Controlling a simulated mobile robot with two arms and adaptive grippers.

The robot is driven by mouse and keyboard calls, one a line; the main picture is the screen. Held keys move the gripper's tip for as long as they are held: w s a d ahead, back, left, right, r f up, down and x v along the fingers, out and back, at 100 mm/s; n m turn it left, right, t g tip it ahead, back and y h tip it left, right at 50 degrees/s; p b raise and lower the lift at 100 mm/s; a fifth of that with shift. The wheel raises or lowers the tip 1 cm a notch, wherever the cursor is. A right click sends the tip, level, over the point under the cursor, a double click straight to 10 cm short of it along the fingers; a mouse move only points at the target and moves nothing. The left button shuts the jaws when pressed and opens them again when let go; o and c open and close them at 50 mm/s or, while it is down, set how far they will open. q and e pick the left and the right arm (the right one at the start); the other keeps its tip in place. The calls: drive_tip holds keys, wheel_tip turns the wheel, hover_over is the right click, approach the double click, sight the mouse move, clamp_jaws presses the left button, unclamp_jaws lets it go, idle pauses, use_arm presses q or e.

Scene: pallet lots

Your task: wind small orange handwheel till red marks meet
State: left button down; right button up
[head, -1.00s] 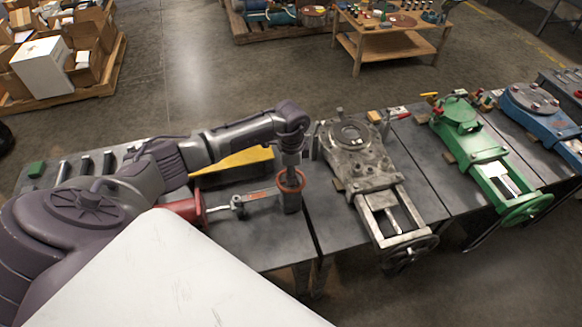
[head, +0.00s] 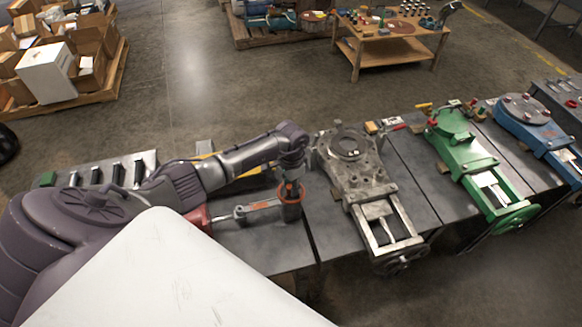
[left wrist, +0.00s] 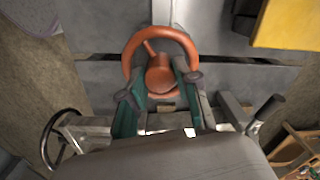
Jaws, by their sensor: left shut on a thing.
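The small orange handwheel (left wrist: 160,74) shows in the left wrist view as a thick ring with a hub and one spoke. In the head view its rim (head: 291,197) sits on a dark upright post on the grey bench, mostly covered by my gripper. My left gripper (head: 291,187) points down onto it from above. In the left wrist view the two dark fingertips of my left gripper (left wrist: 159,88) lie on either side of the hub, shut on the handwheel. I cannot make out the red marks. My right gripper is not in view.
A red tool with a metal bar (head: 240,212) lies left of the post. A grey worn machine table (head: 350,145) stands close on the right, then a green one (head: 458,145) and a blue one (head: 528,112). Open floor lies behind the bench.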

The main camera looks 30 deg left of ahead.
use_arm(q)
drive_tip(key=shift+w+r, duration=0.1)
drive_tip(key=shift+w, duration=0.05)
drive_tip(key=c, duration=0.8)
unclamp_jaws()
wheel_tip(320, 180, up, 12)
